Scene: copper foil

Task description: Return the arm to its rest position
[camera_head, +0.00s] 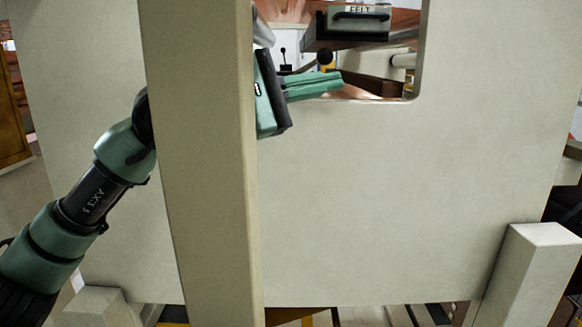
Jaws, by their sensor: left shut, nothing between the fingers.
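My left arm comes in from the left, passes behind a pale upright post, and shows again on the post's right side. My left gripper (338,82) is green with a dark base. Its fingers are together with nothing between them, pointing right in front of the lower left part of an opening in a pale panel. The wrist is partly hidden by the post. My right gripper does not show.
The pale post (203,200) stands close in front, crossing the view from top to bottom. The pale panel (400,200) fills the middle. Through its opening show a drawer-like box marked FELT (360,20) and a small black lever (284,58). A pale block (530,265) stands at lower right.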

